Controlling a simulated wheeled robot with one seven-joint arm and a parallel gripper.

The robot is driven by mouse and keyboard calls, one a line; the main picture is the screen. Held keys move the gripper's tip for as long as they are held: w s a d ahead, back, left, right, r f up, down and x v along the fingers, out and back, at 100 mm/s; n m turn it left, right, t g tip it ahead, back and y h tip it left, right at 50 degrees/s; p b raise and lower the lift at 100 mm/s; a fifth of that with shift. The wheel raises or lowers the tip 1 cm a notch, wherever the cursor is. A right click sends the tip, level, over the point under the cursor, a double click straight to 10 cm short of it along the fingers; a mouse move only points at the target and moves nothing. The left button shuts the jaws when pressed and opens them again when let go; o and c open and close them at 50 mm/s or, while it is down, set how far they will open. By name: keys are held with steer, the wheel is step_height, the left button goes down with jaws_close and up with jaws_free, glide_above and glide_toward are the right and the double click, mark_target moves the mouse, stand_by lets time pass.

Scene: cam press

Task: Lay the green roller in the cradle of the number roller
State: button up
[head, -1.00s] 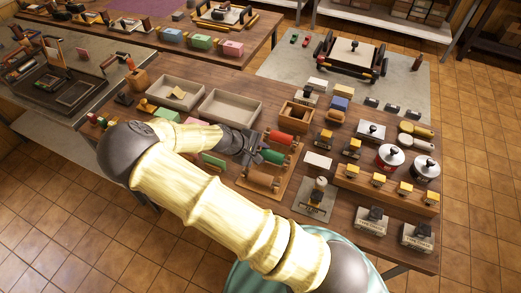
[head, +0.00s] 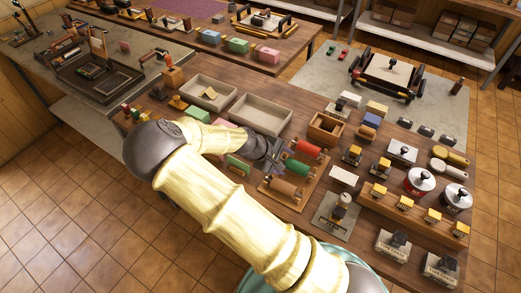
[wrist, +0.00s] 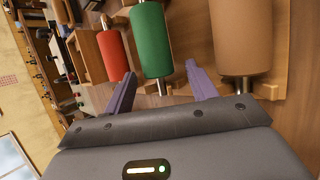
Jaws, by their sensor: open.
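The green roller (head: 297,168) sits on a wooden rack (head: 268,186), between a red roller (head: 308,149) and a tan-brown roller (head: 286,187). In the wrist view the green roller (wrist: 150,40) is upright in the picture, with a metal shaft end toward me. My gripper (wrist: 162,85) is open, its two purple-grey fingers either side of that shaft end. It holds nothing. In the head view my gripper (head: 276,156) is at the left end of the green roller. I cannot tell which cradle is the number roller's.
Two grey trays (head: 261,116) and a wooden box (head: 324,128) stand behind the rack. Stamps, tins (head: 420,181) and a stamp rack (head: 412,213) crowd the table's right side. A white pad (head: 343,176) lies right of the rollers.

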steer(key=b+v, duration=0.2)
steer(key=v, duration=1.4)
steer(key=s+d+f+m+g+y, duration=0.1)
steer(key=d, duration=0.1)
steer(key=s+d+f+m+y, duration=0.1)
steer(key=d, duration=0.2)
steer(key=s+d+f+m+g+y, duration=0.1)
steer(key=s+d+m+y, duration=0.1)
steer(key=d, duration=0.1)
steer(key=shift+d+f+g, duration=0.1)
steer(key=shift+f+g, duration=0.1)
steer(key=shift+g, duration=0.1)
steer(key=s+d+r+m+t+y, duration=0.2)
steer(key=s+d+r+m, duration=0.3)
steer(key=s, duration=0.3)
steer(key=shift+r+t+y, duration=0.15)
steer(key=shift+t+y, duration=0.25)
steer(key=shift+y, duration=0.4)
steer(key=shift+d, duration=0.15)
